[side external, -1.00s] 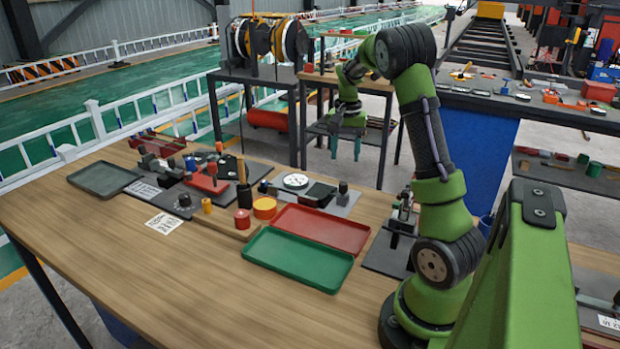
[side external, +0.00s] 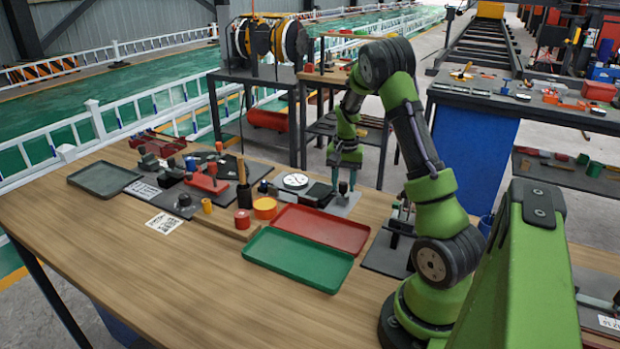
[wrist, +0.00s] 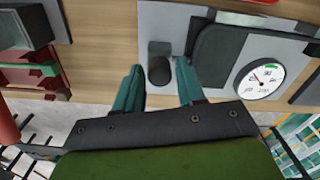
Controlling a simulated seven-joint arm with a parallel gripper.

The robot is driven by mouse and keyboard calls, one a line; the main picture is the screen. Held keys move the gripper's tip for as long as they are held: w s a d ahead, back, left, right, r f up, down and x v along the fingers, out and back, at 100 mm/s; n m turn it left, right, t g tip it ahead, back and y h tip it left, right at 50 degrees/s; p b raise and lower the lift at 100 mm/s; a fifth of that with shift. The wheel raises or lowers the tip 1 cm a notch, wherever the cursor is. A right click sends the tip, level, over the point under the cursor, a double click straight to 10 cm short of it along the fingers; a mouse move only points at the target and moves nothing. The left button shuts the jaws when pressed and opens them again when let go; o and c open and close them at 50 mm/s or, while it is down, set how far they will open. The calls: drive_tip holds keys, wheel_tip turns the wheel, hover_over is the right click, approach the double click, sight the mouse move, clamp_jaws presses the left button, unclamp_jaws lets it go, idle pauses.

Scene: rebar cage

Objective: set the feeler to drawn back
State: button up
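A grey plate (side external: 335,207) on the wooden table carries a white dial gauge (side external: 295,181), a black block (side external: 319,194) and a short dark knob. I take this to be the feeler device, though no part is labelled. In the wrist view the dial (wrist: 259,78) is at right, the black block (wrist: 215,55) left of it, and the dark knob (wrist: 159,66) left of that. My gripper (side external: 343,181) is over the plate's right end. Its teal fingers are open, one on each side of the knob, with gaps visible in the wrist view (wrist: 158,76).
A red tray (side external: 318,229) and a green tray (side external: 297,260) lie in front of the plate. A red cylinder (side external: 242,219), orange disc (side external: 265,207) and other fixtures stand to the left. A dark fixture (side external: 392,250) is at right. The table's front left is clear.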

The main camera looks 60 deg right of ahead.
sight(348, 196)
clamp_jaws()
drive_tip(key=shift+s, duration=0.1)
drive_tip(key=shift+s, duration=0.75)
drive_tip(key=shift+o, duration=1.6)
unclamp_jaws()
drive_tip(key=shift+w, duration=0.1)
wheel_tip(348, 196, up, 17)
